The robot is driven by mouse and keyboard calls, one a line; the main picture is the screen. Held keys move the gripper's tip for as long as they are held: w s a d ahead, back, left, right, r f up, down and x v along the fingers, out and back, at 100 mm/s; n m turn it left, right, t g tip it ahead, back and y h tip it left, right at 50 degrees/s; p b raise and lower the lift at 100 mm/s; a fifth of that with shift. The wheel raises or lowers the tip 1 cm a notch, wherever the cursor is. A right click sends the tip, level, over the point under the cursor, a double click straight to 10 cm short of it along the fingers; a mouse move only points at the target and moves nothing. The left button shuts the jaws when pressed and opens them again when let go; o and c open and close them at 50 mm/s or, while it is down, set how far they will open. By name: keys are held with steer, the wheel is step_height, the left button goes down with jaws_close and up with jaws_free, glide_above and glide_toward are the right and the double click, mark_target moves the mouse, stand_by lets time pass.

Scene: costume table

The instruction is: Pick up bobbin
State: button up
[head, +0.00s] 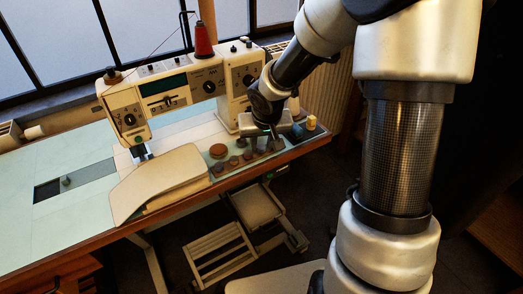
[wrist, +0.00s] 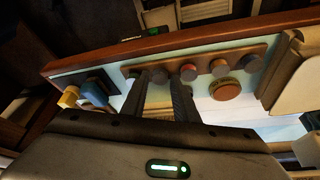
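Several small round bobbins sit in a row on a brown wooden strip (wrist: 205,62) near the table's front edge. In the wrist view a dark grey bobbin (wrist: 158,75) shows between my fingertips, with a reddish one (wrist: 188,72) just to the right. In the head view part of the row shows left of my gripper, including one bobbin (head: 234,160). My gripper (wrist: 160,85) is open, its fingers pointing at the strip with a clear gap between them. It also shows in the head view (head: 273,132), low over the table. I cannot tell whether a finger touches a bobbin.
A cream sewing machine (head: 178,85) with a red thread spool (head: 203,40) stands behind. A larger round brown object (head: 218,151) lies behind the strip. Yellow (wrist: 69,96) and blue (wrist: 95,92) items are left of my fingers.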

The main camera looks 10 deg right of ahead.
mark_target(262, 149)
steer(key=shift+c, duration=0.4)
jaws_close()
steer(key=shift+r, duration=0.1)
step_height(262, 149, up, 10)
steer(key=p, duration=0.5)
